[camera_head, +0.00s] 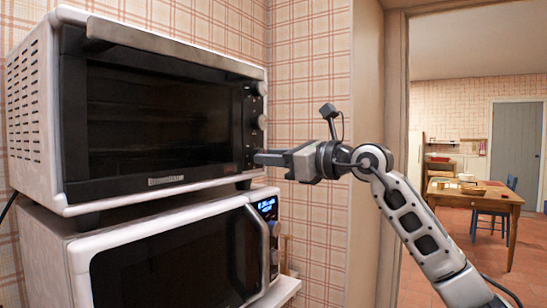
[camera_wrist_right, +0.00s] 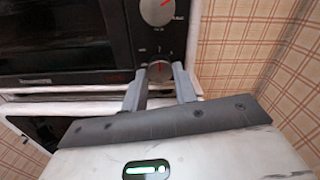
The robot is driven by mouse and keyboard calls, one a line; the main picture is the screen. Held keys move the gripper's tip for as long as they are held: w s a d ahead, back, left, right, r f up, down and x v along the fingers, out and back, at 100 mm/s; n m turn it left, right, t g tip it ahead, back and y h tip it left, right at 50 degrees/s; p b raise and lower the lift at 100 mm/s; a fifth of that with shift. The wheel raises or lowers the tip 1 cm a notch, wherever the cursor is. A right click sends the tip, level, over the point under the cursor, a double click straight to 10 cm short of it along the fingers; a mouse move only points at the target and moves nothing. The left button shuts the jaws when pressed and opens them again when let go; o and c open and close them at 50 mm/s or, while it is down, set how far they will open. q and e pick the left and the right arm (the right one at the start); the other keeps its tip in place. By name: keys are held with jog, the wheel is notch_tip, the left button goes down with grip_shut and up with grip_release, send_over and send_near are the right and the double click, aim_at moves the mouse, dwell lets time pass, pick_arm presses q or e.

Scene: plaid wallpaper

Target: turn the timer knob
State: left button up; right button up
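The toaster oven (camera_head: 160,105) stands on top of a microwave, with a column of round knobs on the right of its front. The upper knob (camera_head: 262,88) and the middle knob (camera_head: 262,122) show in the head view. The lowest knob, which I take to be the timer knob (camera_wrist_right: 159,70), is hidden behind my gripper there but shows in the wrist view. My right gripper (camera_head: 260,157) is at this knob. In the wrist view the right gripper's fingers (camera_wrist_right: 159,77) are apart, one on each side of the knob, with small gaps visible. My left gripper is not in view.
The microwave (camera_head: 180,262) sits below with a lit display (camera_head: 266,206). The plaid wall (camera_head: 310,80) is close behind and right of the oven. A doorway farther right opens to a room with a wooden table (camera_head: 480,195) and a blue chair.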

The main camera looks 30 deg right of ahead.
jog(key=shift+m, duration=0.3)
jog(key=shift+m+p, duration=0.55)
jog(key=shift+m, duration=3.55)
jog(key=o, duration=1)
jog(key=shift+c, duration=0.2)
jog(key=shift+s, duration=0.1)
